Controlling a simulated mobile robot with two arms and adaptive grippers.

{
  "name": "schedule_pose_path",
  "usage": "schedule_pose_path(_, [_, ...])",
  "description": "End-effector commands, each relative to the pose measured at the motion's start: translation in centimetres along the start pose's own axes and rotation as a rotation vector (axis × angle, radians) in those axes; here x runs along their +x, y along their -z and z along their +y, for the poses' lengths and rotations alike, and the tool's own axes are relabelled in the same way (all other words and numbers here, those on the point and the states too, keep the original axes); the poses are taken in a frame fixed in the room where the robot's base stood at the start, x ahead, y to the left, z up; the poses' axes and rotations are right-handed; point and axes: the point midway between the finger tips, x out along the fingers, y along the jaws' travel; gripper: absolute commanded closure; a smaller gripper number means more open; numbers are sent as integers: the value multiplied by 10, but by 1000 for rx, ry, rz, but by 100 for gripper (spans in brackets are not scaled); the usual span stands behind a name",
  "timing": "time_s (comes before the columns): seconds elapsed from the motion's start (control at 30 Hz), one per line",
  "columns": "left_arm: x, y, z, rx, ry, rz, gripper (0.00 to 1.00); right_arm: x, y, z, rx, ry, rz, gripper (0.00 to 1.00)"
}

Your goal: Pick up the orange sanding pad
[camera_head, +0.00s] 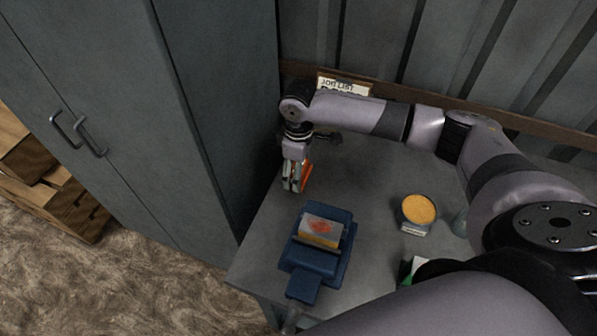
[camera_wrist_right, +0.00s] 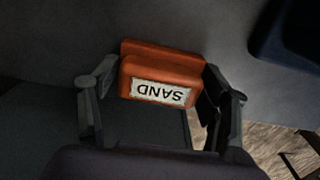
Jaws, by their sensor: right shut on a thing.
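The orange sanding pad (camera_wrist_right: 160,72) has a white label reading "SAND", upside down in the right wrist view. It sits between the two fingers of my right gripper (camera_wrist_right: 160,110), which is shut on it. In the head view the orange pad (camera_head: 306,174) shows as a narrow strip beside my right gripper (camera_head: 292,184), near the back left of the grey table. I cannot tell whether the pad touches the table. My left gripper is not in view.
A blue vise-like block (camera_head: 318,262) with a picture-fronted box on it stands at the table's front left. A round tin with yellow-orange contents (camera_head: 418,210) stands to its right. A grey cabinet (camera_head: 190,110) borders the table's left. A job list sign (camera_head: 343,87) is at the back.

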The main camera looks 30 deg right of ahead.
Motion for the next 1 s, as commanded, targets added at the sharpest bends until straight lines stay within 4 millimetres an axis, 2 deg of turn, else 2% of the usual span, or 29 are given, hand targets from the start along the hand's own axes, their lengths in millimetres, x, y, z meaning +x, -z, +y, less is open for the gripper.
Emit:
schedule_pose_path(0.33, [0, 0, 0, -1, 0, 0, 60, -2, 0, 0, 0, -1, 1, 60])
schedule_pose_path(0.53, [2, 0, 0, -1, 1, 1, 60, -18, 1, 1, 0, -1, 4, 60])
schedule_pose_path(0.67, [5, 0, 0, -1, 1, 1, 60, -40, 1, 1, -1, -3, 4, 60])
schedule_pose_path(1.0, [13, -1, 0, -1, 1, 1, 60, -124, 2, 1, 0, -3, 6, 60])
